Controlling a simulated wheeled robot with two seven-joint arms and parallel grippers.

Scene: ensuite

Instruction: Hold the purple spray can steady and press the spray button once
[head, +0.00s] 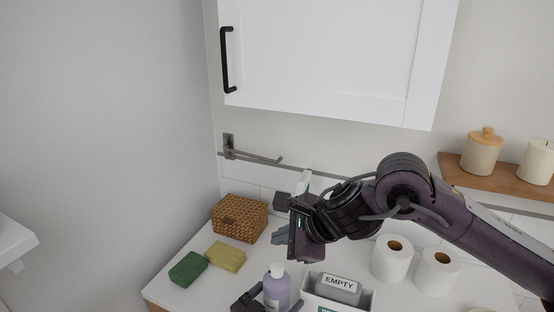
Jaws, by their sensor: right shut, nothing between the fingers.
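The purple spray can (277,288) with a white top (277,269) stands upright on the white counter at the lower middle of the head view. Its lower part is cut off by the frame edge. My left gripper (262,298) shows only in part at the bottom edge, dark and right beside the can. Whether its fingers are closed around the can is not clear. My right gripper (281,236) comes in from the right, shut and empty, above and behind the can, apart from its top.
A wicker basket (239,217), a yellow sponge (226,256) and a green sponge (188,268) lie left on the counter (205,287). A wall cabinet (325,60) hangs above.

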